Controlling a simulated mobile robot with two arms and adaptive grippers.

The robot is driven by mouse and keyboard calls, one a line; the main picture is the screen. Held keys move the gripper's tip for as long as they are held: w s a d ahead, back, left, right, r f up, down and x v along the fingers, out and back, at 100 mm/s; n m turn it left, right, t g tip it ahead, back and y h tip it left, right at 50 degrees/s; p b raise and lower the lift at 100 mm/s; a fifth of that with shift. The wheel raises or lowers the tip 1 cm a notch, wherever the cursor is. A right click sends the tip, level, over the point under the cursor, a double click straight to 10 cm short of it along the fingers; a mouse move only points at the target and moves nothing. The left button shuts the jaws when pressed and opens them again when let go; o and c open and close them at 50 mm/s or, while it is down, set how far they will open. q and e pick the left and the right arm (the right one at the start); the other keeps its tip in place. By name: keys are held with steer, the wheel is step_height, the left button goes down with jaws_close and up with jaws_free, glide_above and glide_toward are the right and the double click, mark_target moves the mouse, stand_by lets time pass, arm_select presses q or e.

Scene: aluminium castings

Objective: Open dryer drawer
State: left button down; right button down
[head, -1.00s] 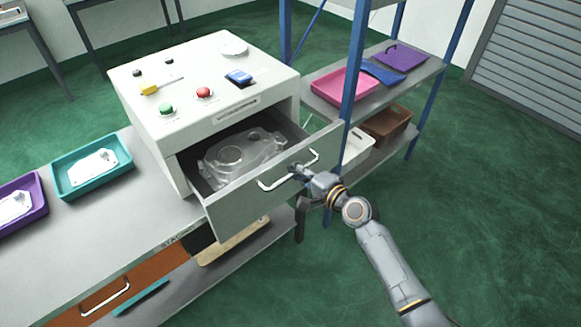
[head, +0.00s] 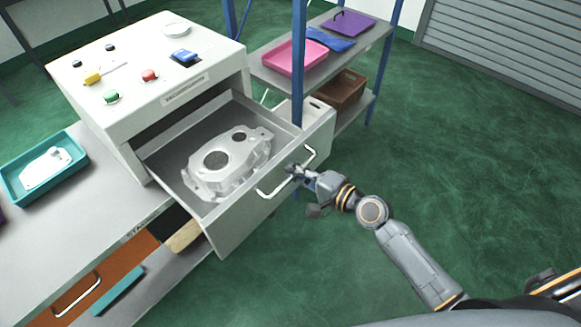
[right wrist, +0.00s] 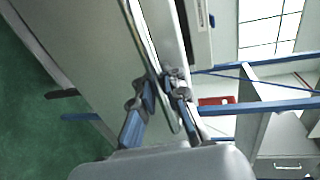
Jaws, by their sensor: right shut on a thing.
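The white dryer (head: 150,70) stands on the bench, and its drawer (head: 262,212) is pulled well out. A silver aluminium casting (head: 228,163) lies inside the drawer. The drawer front carries a white bar handle (head: 273,192). My right gripper (head: 297,171) is at the middle of this handle and shut on it. In the right wrist view, the fingers of my right gripper (right wrist: 160,98) close around the handle bar (right wrist: 152,62) beside the drawer front (right wrist: 90,55). My left gripper is not in view.
A teal tray (head: 78,146) with a pale part sits on the bench left of the dryer. A blue-posted shelf (head: 345,62) with a pink tray (head: 296,57) and a brown box (head: 345,92) stands close behind the drawer. Green floor is open at the right.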

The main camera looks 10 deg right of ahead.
steer(key=shift+w+r, duration=0.1)
steer(key=c, duration=1.4)
jaws_free()
steer(key=v, duration=1.2)
